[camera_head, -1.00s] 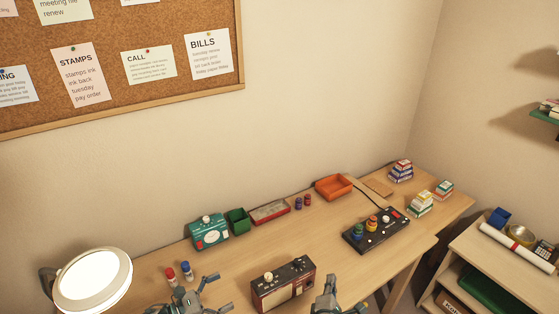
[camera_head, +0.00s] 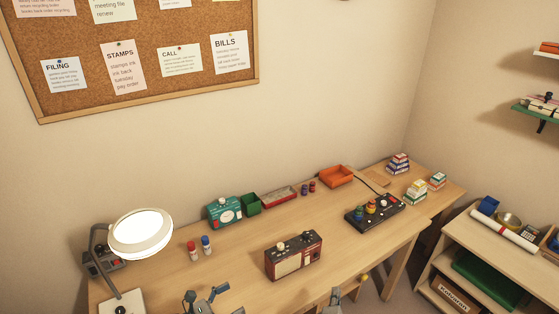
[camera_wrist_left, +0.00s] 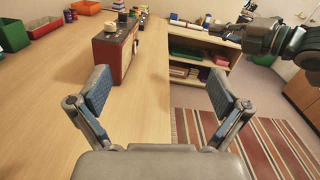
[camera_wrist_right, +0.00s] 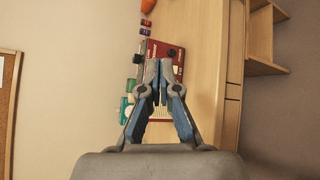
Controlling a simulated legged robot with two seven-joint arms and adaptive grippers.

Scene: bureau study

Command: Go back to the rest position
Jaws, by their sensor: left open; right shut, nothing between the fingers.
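My left gripper (camera_head: 205,298) is low in the head view, at the front of the desk, partly cut off by the bottom edge. In the left wrist view its two fingers (camera_wrist_left: 162,95) stand wide apart with nothing between them. My right gripper (camera_head: 334,298) shows at the bottom edge of the head view, in front of the desk. In the right wrist view its fingertips (camera_wrist_right: 158,70) are together and hold nothing. Both grippers are apart from the red and wood radio-like box (camera_head: 294,258) on the desk.
The desk (camera_head: 235,270) bears a lamp (camera_head: 140,232), two small bottles (camera_head: 199,247), a teal box (camera_head: 224,211), a green bin (camera_head: 250,205), an orange tray (camera_head: 336,176) and a black control box (camera_head: 373,213). A shelf unit (camera_head: 470,240) stands at the right.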

